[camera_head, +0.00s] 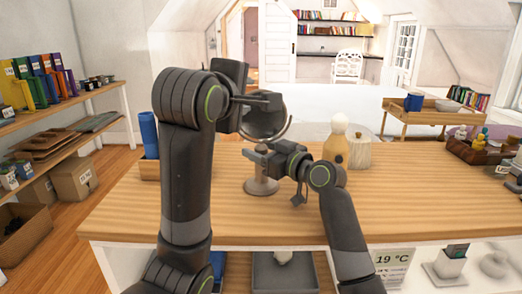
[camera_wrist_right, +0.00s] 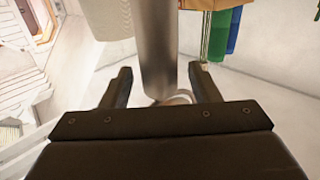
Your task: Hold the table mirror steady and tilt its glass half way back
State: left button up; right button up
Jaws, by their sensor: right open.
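The table mirror stands upright on the wooden table, with a round dark glass (camera_head: 262,124) in a curved frame and a grey round base (camera_head: 262,186). My right gripper (camera_head: 256,154) is at the mirror's stem from the right, below the glass. In the right wrist view the grey metal stem (camera_wrist_right: 158,45) runs between the two open fingers of that gripper (camera_wrist_right: 160,80), with gaps on both sides. My left gripper (camera_head: 262,101) is at the top of the glass, in front of it. Its fingers overlap the glass, and I cannot tell whether they touch or grip it.
On the table (camera_head: 410,200), a wooden bottle-like figure (camera_head: 335,150) and a pale ribbed jar (camera_head: 359,152) stand right of my right gripper. A blue roll in a wooden holder (camera_head: 149,165) is at the left. A dark tray (camera_head: 478,152) with small figures is far right. The right front is clear.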

jog(key=shift+a, duration=0.1)
jog(key=shift+c, duration=0.4)
grip_shut()
